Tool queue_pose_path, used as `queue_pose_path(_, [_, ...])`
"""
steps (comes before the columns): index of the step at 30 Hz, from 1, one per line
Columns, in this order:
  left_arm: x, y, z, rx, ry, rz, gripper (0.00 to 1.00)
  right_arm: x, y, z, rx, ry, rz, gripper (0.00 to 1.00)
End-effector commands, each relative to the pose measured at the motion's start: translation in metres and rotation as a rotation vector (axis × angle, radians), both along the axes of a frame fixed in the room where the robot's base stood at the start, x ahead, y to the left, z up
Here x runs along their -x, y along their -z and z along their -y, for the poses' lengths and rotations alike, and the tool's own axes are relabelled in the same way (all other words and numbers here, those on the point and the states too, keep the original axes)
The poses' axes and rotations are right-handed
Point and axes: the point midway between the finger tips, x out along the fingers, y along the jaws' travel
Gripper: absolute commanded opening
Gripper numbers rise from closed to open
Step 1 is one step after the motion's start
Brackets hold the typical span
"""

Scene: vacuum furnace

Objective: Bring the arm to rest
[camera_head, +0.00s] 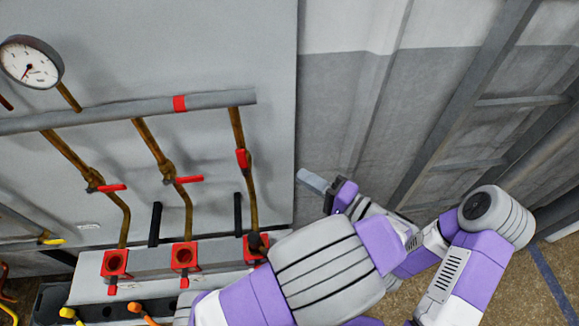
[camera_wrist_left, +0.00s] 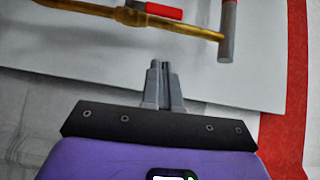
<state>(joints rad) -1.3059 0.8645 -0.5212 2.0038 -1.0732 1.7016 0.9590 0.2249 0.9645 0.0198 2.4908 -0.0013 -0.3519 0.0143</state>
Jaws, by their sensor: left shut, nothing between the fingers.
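My left gripper (camera_head: 311,181) shows in the head view just right of the grey panel's edge, in front of the grey wall. Its fingers are shut with nothing between them. In the left wrist view, the gripper (camera_wrist_left: 162,72) points at the pale panel, with a brass pipe beyond its tips. It looks apart from the pipe, but the exact gap cannot be told. My purple and white arm links cover the lower middle and right of the head view. My right gripper does not show.
The panel (camera_head: 230,45) carries a gauge (camera_head: 31,62), a grey pipe (camera_head: 130,112) and brass pipes with red valve handles (camera_head: 188,180). Red fittings (camera_head: 184,256) sit on a grey box below. A metal frame (camera_head: 465,90) stands at the right. Bare wall (camera_head: 335,115) lies between.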

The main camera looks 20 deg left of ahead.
Motion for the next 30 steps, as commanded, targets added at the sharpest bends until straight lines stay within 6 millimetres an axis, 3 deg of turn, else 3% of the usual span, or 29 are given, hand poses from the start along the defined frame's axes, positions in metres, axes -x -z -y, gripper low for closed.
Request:
queue_pose_path(4, [0.004,0.000,0.011,0.000,0.000,0.000,0.00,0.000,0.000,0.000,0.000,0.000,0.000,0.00])
queue_pose_path(14, [0.005,-0.003,0.013,0.000,0.000,-0.001,0.00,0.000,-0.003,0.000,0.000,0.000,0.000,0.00])
queue_pose_path(22, [0.005,-0.052,0.012,0.000,0.000,0.000,0.00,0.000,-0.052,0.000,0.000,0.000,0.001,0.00])
queue_pose_path(30, [0.005,-0.085,0.012,0.000,0.000,0.000,0.00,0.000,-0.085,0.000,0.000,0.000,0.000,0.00])
